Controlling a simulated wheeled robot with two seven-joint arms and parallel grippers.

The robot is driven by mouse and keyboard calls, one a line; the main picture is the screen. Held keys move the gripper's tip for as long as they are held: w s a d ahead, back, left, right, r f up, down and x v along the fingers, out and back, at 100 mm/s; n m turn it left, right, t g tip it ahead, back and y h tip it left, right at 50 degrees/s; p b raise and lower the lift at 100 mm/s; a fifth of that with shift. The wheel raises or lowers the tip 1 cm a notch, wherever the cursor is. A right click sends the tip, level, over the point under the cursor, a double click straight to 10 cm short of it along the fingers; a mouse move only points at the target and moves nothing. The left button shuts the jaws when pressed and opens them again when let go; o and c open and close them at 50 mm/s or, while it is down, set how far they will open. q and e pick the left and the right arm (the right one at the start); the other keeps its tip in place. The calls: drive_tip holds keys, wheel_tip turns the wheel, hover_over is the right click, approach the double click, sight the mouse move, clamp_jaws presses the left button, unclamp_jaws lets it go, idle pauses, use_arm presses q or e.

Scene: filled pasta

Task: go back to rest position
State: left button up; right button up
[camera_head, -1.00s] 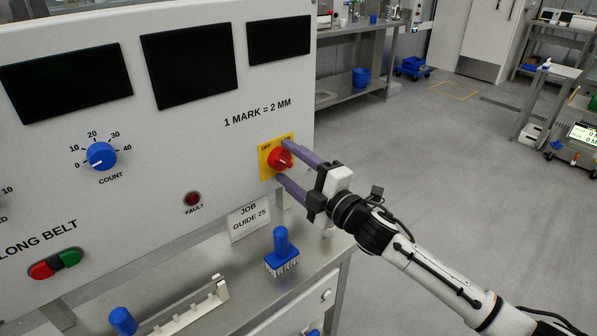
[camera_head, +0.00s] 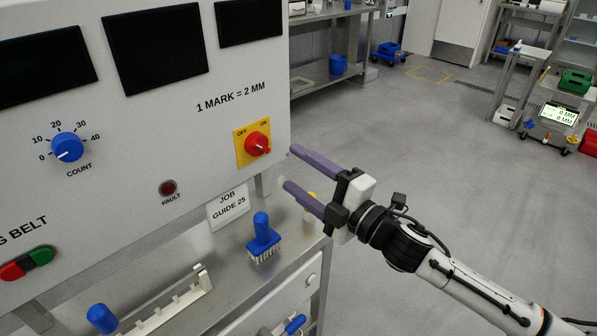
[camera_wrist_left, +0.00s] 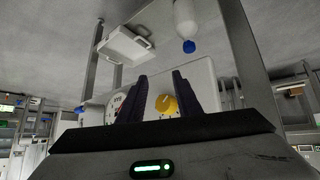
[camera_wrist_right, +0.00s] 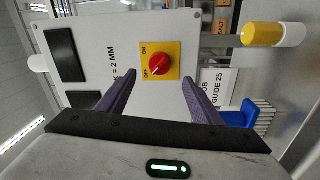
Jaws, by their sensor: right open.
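My right gripper (camera_head: 288,170) is open and empty, in front of the machine panel and to the right of the red rotary switch (camera_head: 257,144). A clear gap separates its fingers from the switch. In the right wrist view, the red switch on its yellow plate (camera_wrist_right: 159,62) shows between the spread fingers (camera_wrist_right: 160,80). My left gripper is outside the head view. In the left wrist view its two fingers (camera_wrist_left: 160,78) stand apart with nothing held between them, and a yellow dial (camera_wrist_left: 166,105) shows in the background.
The white machine panel (camera_head: 150,130) carries a blue count dial (camera_head: 67,147) and a red fault lamp (camera_head: 168,188). Below are a job guide card (camera_head: 228,207), a blue-handled brush (camera_head: 262,238) and a white rack (camera_head: 180,305) on the metal bench.

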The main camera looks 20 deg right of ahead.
drive_tip(key=s+d+f+m+g+h, duration=0.2)
drive_tip(key=s+f+m+g+h, duration=0.45)
drive_tip(key=s+f+m, duration=0.75)
drive_tip(key=s+a+f+m+g, duration=0.15)
drive_tip(key=s+f+g, duration=0.25)
drive_tip(key=s, duration=0.4)
drive_tip(key=s+a+f+m+g, duration=0.1)
drive_tip(key=s+f+m+g, duration=0.25)
drive_tip(key=s, duration=0.45)
drive_tip(key=w+a+f+t+y, duration=0.1)
drive_tip(key=w+a+f+t, duration=0.1)
drive_tip(key=f, duration=0.4)
drive_tip(key=w+a+f+n+t+y, duration=0.1)
drive_tip(key=a+f+t, duration=0.2)
drive_tip(key=f, duration=0.4)
drive_tip(key=shift+w, duration=0.35)
drive_tip(key=shift+a+f+y, duration=0.1)
drive_tip(key=shift+y, duration=0.15)
drive_tip(key=shift+c, duration=0.3)
